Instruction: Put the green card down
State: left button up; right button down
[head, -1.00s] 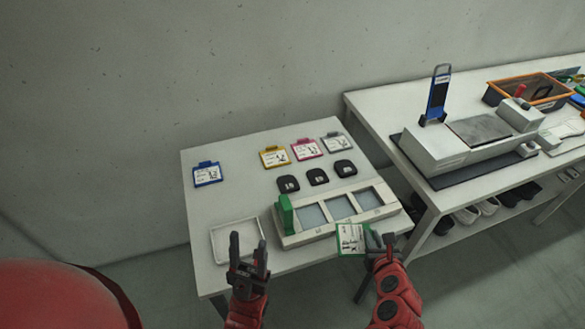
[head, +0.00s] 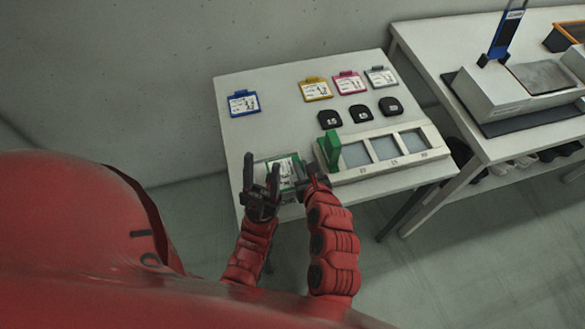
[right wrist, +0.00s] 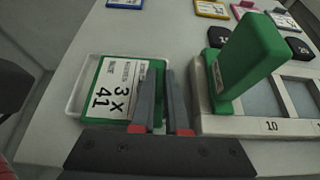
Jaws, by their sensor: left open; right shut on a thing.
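The green card (head: 284,166) has a white label and shows in the head view between my two grippers. My right gripper (head: 306,174) is shut on its right edge. In the right wrist view the card (right wrist: 122,88) lies flat over the shallow white tray (right wrist: 74,84), covering most of it. I cannot tell whether the card touches the tray floor. My right gripper's fingers (right wrist: 160,76) are at the card's right side. My left gripper (head: 262,168) is open and empty, pointing up at the tray's left side.
A white rack (head: 438,148) with several grey windows and a green block (head: 331,150) stands right of the tray. Black tags (head: 361,113) and blue (head: 243,103), yellow (head: 315,90), pink (head: 349,83) and grey (head: 381,77) cards lie behind. The table's left middle is clear.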

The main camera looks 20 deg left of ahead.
aim_at(294, 171)
jog(key=a, duration=0.1)
jog(key=w+a, duration=0.1)
jog(key=shift+a, duration=0.3)
jog(key=shift+a+f, duration=0.1)
jog(key=shift+f, duration=0.2)
notch_tip(294, 171, down, 2)
jog(key=shift+f+b, duration=0.2)
jog(key=shift+b, duration=1.05)
jog(key=shift+w+f, duration=0.1)
jog(key=shift+f, duration=0.3)
jog(key=shift+f, duration=0.1)
jog(key=c, duration=1.2)
grip_release()
